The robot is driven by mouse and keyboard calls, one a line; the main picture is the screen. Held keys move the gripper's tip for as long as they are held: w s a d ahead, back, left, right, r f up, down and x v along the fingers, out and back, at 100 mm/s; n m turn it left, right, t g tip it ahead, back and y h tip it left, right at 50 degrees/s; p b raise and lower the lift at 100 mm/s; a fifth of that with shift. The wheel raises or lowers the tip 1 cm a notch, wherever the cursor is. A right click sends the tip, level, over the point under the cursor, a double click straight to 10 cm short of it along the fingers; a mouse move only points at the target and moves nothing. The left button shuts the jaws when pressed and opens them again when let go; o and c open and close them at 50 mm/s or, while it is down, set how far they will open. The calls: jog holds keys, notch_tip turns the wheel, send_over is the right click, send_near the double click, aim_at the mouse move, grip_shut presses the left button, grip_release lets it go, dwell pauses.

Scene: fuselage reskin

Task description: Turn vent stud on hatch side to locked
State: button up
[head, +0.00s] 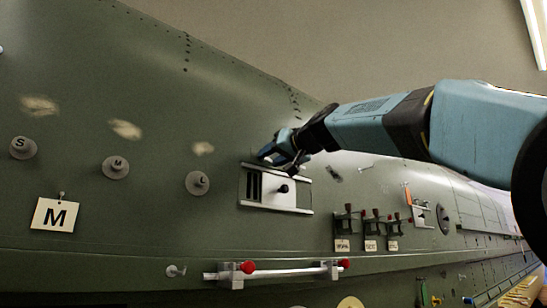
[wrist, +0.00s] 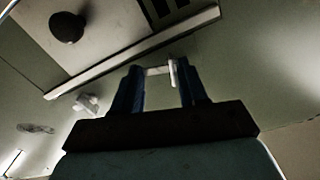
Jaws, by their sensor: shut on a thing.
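The vent panel (head: 277,203) is a pale plate with dark slots and a black knob, set between two rails on the green skin. My gripper (head: 270,154) is at the panel's upper edge in the head view. In the wrist view my gripper (wrist: 160,68) has its two dark fingers either side of a small pale stud (wrist: 158,71), shut on it just outside the rail. A thin pale bar stands at the stud's right end. The fingers hide the stud in the head view. The lock marking cannot be read.
Another pale wing-shaped fitting (wrist: 87,102) sits beside the same rail. Round studs S, M and L (head: 198,183) and an M card (head: 55,216) are at left. A rail with red knobs (head: 280,271) runs below. Several small levers (head: 370,225) are at right.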

jog(key=shift+d, duration=0.1)
jog(key=o, duration=1.1)
jog(key=shift+c, duration=0.2)
jog(key=shift+s, duration=0.1)
jog(key=v, duration=1.3)
jog(key=shift+d, duration=0.25)
jog(key=shift+s, duration=0.15)
